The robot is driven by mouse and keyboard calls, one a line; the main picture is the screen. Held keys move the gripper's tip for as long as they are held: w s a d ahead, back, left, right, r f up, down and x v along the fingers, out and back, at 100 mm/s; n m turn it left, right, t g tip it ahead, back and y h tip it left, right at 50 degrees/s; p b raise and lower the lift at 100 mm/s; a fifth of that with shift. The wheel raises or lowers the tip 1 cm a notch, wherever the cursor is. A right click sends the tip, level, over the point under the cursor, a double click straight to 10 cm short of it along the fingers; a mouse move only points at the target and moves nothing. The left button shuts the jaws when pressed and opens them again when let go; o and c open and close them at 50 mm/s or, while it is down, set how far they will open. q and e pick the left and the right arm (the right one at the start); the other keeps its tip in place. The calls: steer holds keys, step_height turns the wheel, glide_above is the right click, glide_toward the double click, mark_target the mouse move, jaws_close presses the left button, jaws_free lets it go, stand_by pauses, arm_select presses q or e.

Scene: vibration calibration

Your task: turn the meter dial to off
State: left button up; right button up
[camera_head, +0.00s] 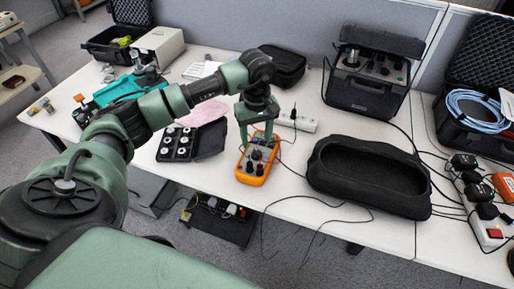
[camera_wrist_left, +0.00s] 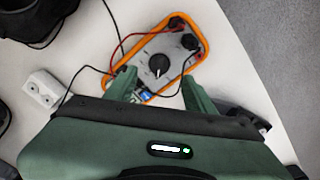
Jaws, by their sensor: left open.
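An orange-edged meter (camera_head: 252,178) with a grey face lies on the white table near its front edge. It also shows in the left wrist view (camera_wrist_left: 180,42), with a round black dial (camera_wrist_left: 159,65) carrying a white mark at its middle. My left gripper (camera_head: 257,137) points down over the meter's screen end. In the left wrist view its two green fingers (camera_wrist_left: 160,92) are spread apart on either side of the meter's lower part, with the dial just beyond the fingertips. I cannot tell whether the fingers touch the meter. My right gripper does not show.
Red and black leads (camera_wrist_left: 118,50) run from the meter across the table. A black open pouch (camera_head: 368,177) lies to its right, and a black case of round parts (camera_head: 178,144) to its left. A white power strip (camera_head: 297,121) lies behind.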

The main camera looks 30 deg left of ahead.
mark_target(257, 151)
arm_select(q)
steer(key=shift+f+p, duration=0.3)
steer(key=shift+f, duration=2.4)
jaws_close()
